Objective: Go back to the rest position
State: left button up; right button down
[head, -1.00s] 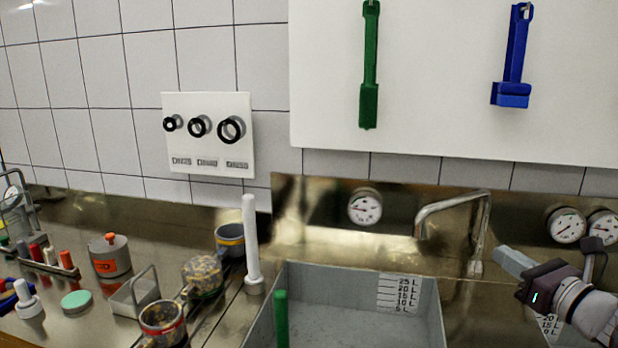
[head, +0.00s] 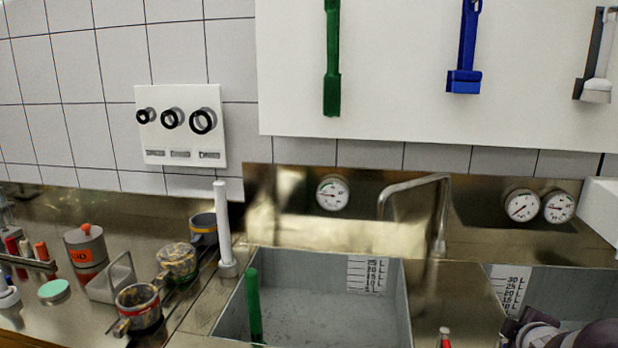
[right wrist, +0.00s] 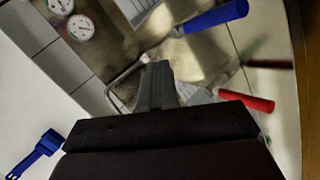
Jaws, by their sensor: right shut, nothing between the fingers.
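My right gripper shows in the right wrist view (right wrist: 156,72) with its grey fingers together and nothing between them. In the head view part of my right arm, dark and purplish, sits in the bottom right corner, in front of the right grey basin (head: 560,288); its fingertips cannot be made out there. My left gripper is in neither view.
A grey basin (head: 227,318) with a green rod (head: 253,305) stands at the centre, below a tap (head: 440,215). Cups, a white pestle-like post (head: 223,230) and a metal pot (head: 85,250) stand left. A blue handle (right wrist: 215,16) and red handle (right wrist: 247,101) are near my right gripper.

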pick_arm(q)
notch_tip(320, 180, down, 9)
jog(key=b, duration=0.8)
pick_arm(e)
jog(key=s+a+f+m+g+y, duration=0.3)
jog(key=s+a+f+m+g, duration=0.2)
jog(key=s+a+f, duration=0.45)
jog(key=s+a+f+m+g+y, duration=0.2)
jog(key=s+a+f+m+g, duration=0.4)
jog(key=a+f, duration=0.7)
pick_arm(q)
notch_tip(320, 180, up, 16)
jog(key=p, duration=1.6)
pick_arm(e)
notch_tip(320, 180, up, 17)
jog(key=a+n+t, duration=0.1)
jog(key=a, duration=0.1)
jog(key=shift+s+r+n+t, duration=0.2)
jog(key=shift+n+t, duration=0.1)
jog(key=shift+t, duration=0.1)
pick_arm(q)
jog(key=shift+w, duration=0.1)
pick_arm(e)
jog(key=shift+a, duration=0.1)
